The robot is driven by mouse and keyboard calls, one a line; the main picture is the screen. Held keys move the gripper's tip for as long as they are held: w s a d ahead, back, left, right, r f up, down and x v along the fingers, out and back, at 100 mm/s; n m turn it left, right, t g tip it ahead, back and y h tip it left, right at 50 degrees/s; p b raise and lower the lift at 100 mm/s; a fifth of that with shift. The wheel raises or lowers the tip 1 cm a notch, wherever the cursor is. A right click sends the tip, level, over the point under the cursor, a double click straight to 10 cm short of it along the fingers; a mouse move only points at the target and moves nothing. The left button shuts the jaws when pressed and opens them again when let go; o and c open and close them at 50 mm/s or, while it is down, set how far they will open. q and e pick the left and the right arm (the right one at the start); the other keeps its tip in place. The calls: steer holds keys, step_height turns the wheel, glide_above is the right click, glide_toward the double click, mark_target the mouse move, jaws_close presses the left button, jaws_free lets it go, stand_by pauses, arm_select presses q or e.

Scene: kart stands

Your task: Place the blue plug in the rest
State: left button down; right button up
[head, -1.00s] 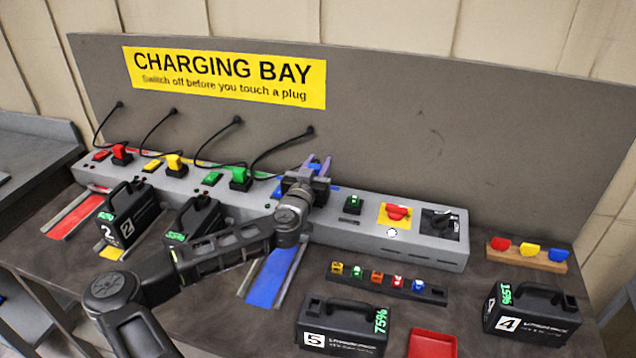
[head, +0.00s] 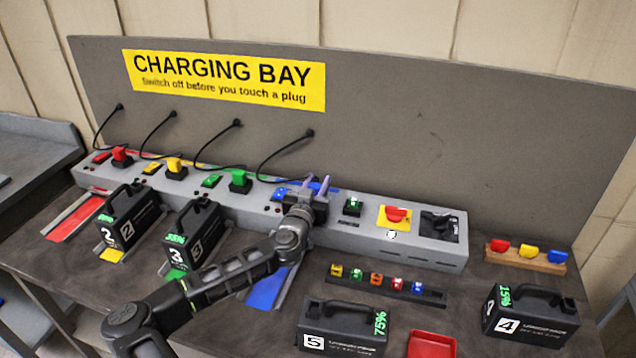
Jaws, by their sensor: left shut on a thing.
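My left gripper (head: 317,184) is over the grey charging box (head: 365,240), at its blue station, with its two purple fingers pointing to the back. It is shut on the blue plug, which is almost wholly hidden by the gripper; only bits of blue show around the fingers. A black cable (head: 262,163) comes down from the back board towards this spot. I cannot tell whether the plug is in its socket or clear of it. A black recessed holder (head: 440,224) sits at the box's right end; I cannot tell whether it is the rest. My right gripper is not in view.
Red (head: 122,155), yellow (head: 174,167) and green plugs (head: 239,180) stand along the box. A red knob (head: 397,214) is to the right. Black battery cases (head: 342,325), a red tray (head: 432,345) and a wooden block (head: 527,262) occupy the front right.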

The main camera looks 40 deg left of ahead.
arm_select(q)
steer(key=shift+f, duration=0.1)
steer(key=c, duration=1.1)
jaws_free()
steer(key=shift+o, duration=0.2)
steer(key=b+v, duration=0.2)
steer(key=v, duration=0.9)
steer(key=shift+s+d, duration=0.15)
steer(key=shift+s, duration=0.35)
